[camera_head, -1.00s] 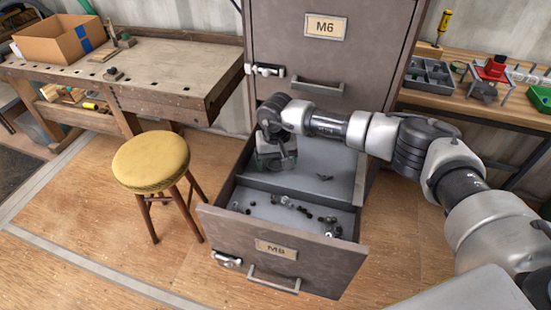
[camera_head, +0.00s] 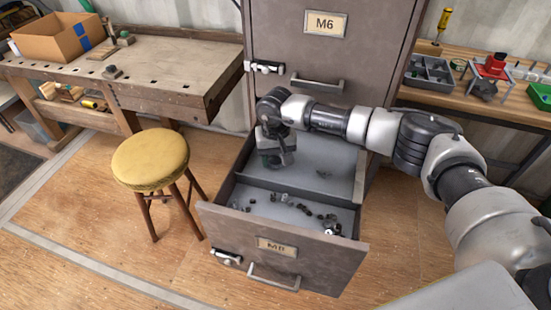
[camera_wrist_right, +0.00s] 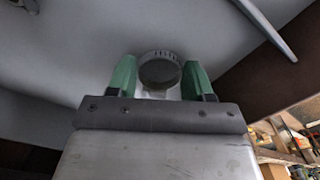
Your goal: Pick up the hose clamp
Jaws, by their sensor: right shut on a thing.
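The hose clamp (camera_wrist_right: 160,68) is a grey metal ring with slots in its band. In the right wrist view it sits between the two green fingers of my right gripper (camera_wrist_right: 160,78), which is shut on it. In the head view my right gripper (camera_head: 277,160) points down into the rear compartment of the open drawer (camera_head: 283,258) labelled M8. The clamp cannot be made out there. My left gripper is not in view.
A divider (camera_head: 288,191) splits the drawer; its front compartment holds several small dark metal parts (camera_head: 283,199). A yellow stool (camera_head: 150,158) stands left of the drawer. A workbench (camera_head: 170,85) stands behind it.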

